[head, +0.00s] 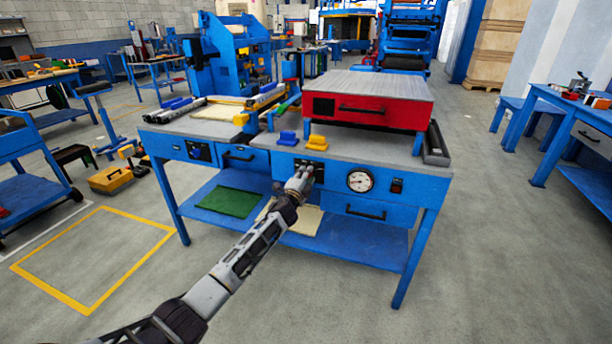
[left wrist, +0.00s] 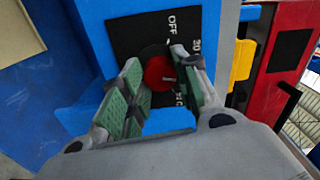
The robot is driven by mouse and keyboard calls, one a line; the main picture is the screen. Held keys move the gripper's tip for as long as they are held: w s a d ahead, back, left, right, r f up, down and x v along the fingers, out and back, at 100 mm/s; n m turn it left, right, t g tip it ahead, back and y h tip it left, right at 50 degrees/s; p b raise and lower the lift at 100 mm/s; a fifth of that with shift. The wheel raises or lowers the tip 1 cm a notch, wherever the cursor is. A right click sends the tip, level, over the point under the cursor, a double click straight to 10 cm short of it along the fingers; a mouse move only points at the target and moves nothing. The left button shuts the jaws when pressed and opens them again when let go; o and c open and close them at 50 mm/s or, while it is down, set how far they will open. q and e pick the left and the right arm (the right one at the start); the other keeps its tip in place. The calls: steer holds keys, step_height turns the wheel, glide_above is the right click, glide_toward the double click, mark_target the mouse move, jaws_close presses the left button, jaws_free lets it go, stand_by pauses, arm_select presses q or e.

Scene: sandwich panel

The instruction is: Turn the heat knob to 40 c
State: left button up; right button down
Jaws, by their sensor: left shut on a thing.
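The heat knob (left wrist: 158,71) is red and round, on a black dial plate (left wrist: 125,38) with white marks; "OFF" and "30" can be read. A small pale mark shows on the knob, but the fingers hide part of the dial and I cannot tell the setting. My left gripper (left wrist: 160,68) is shut on the knob, with a green-padded finger at each side. In the head view, my left gripper (head: 300,179) is at the front of the blue bench, before the black dial plate (head: 317,166), and hides the knob. My right gripper is not in view.
A round white gauge (head: 360,181) and a red switch (head: 397,186) sit right of the dial. Open floor lies before the bench.

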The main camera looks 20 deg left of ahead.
arm_select(q)
steer(key=shift+f+m, duration=0.1)
steer(key=shift+m, duration=0.7)
steer(key=o, duration=1)
steer(key=shift+o, duration=0.2)
steer(key=shift+s, duration=0.2)
steer(key=s, duration=1.1)
steer(key=shift+s+a, duration=0.2)
steer(key=shift+s, duration=0.15)
